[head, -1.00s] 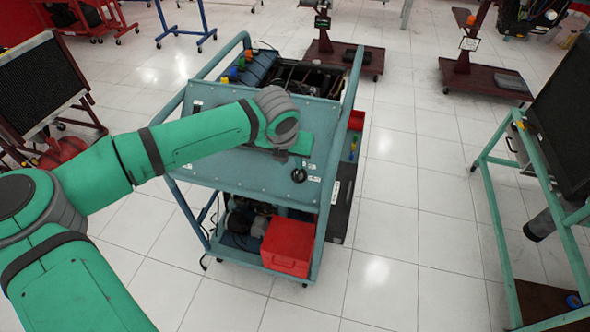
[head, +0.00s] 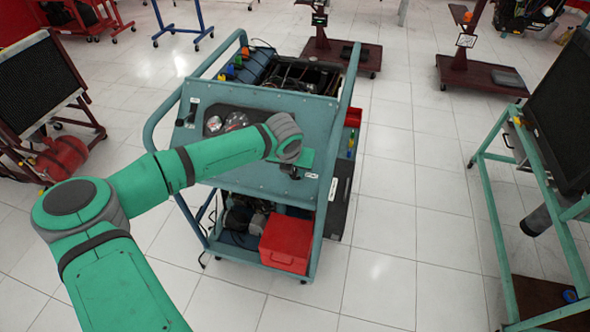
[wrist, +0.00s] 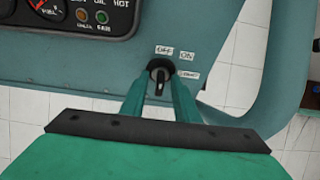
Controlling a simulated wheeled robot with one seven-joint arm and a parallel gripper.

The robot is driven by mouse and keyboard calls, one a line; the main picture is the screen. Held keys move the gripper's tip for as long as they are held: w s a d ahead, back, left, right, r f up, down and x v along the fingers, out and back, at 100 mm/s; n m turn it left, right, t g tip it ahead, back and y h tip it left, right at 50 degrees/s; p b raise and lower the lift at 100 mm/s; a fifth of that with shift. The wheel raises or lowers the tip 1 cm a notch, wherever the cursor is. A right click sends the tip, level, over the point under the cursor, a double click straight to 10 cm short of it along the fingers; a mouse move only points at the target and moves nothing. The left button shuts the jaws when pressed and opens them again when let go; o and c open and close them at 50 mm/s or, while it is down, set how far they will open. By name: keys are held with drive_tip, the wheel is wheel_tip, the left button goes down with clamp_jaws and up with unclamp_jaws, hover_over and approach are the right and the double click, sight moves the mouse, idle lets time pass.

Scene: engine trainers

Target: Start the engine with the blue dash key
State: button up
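The ignition key switch (wrist: 159,68) shows in the wrist view on the blue-green dash panel (wrist: 105,65) of the engine trainer. Its key looks dark and points roughly down, and no blue shows on it. OFF and ON labels sit just above it, and a smaller label is to its right. My gripper (wrist: 160,92) has its two fingers apart, one on each side of the key, with a gap between them. I cannot tell whether either finger touches it. In the head view my gripper (head: 297,172) is at the panel's right part and hides the switch.
A gauge cluster (wrist: 85,15) with lamps is up and left of the switch. The trainer's tube frame (head: 343,140) rises at the right of the panel. A red box (head: 287,243) sits on its lower shelf. Tiled floor is open to the right.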

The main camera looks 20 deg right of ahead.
drive_tip(key=shift+w, duration=0.1)
drive_tip(key=shift+c, duration=0.3)
clamp_jaws()
drive_tip(key=m+y, duration=0.1)
drive_tip(key=m, duration=0.2)
drive_tip(key=shift+d+t, duration=0.15)
drive_tip(key=shift+t, duration=0.25)
drive_tip(key=m, duration=0.1)
drive_tip(key=m+t, duration=0.1)
drive_tip(key=m, duration=0.1)
drive_tip(key=shift+s+f+m+y, duration=0.1)
drive_tip(key=shift+s+m+y, duration=0.2)
drive_tip(key=m+t, duration=0.1)
drive_tip(key=m, duration=0.2)
drive_tip(key=shift+s+f, duration=0.1)
drive_tip(key=shift+s+f+m+t, duration=0.1)
drive_tip(key=shift+m+t, duration=0.3)
drive_tip(key=shift+m, duration=0.75)
drive_tip(key=shift+s+m+t, duration=0.1)
drive_tip(key=shift+m+t, duration=0.3)
drive_tip(key=shift+m, duration=0.75)
